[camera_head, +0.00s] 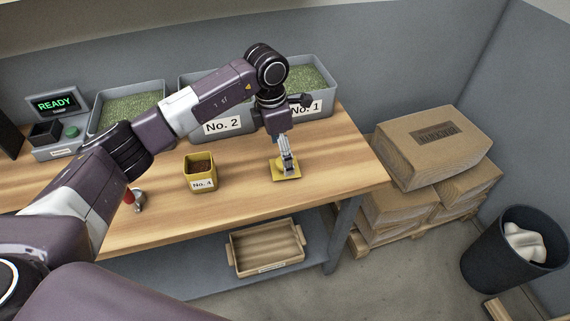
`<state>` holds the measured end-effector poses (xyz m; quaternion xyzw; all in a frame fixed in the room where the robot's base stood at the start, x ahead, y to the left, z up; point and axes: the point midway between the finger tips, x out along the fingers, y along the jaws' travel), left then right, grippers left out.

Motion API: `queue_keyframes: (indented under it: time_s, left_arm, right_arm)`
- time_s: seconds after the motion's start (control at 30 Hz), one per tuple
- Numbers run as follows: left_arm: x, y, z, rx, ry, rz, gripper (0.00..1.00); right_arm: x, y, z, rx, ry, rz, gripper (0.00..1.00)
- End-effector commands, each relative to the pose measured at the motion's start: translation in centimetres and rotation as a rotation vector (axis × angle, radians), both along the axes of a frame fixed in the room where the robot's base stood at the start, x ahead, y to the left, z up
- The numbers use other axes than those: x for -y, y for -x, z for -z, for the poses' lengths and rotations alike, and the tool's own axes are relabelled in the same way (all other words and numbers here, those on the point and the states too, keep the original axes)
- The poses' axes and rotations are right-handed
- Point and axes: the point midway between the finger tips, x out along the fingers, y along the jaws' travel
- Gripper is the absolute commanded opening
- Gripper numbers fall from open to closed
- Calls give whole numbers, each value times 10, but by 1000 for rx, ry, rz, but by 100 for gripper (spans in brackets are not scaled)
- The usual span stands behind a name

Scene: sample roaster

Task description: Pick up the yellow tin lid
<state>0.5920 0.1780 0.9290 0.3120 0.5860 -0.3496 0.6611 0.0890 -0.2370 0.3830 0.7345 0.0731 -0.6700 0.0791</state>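The yellow tin lid (287,175) is a flat square piece on the wooden table, right of the open yellow tin marked No. 4 (202,184), which has brown contents. My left gripper (288,168) points down over the middle of the lid, with its fingertips at or just above the lid's top. The fingers look close together and hide part of the lid. I cannot tell whether they grip anything. The lid appears to lie flat on the table. My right gripper is not in view.
Grey bins marked No. 2 (223,126) and No. 1 (304,109) stand behind, partly hidden by my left arm. A red-handled metal tool (139,204) lies left of the tin. A READY display device (54,103) stands far left. The table is clear right of the lid.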

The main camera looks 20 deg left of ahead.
Motion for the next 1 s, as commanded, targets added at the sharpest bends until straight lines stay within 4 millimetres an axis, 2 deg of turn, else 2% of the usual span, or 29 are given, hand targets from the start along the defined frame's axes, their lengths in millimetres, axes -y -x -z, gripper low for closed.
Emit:
queue_keyframes:
  time_s: [0.13,0.3,0.57,0.9,1.0]
  left_arm:
    - [5,-1,20,-7,2,1,79]
    - [6,-3,41,-3,2,0,79]
    - [6,-4,45,0,3,1,79]
    - [7,-4,44,0,3,1,41]
    - [7,-4,44,0,3,1,34]
  right_arm:
    - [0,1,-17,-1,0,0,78]
    - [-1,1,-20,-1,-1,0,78]
    - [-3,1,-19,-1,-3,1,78]
    - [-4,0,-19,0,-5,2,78]
    - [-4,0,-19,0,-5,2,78]
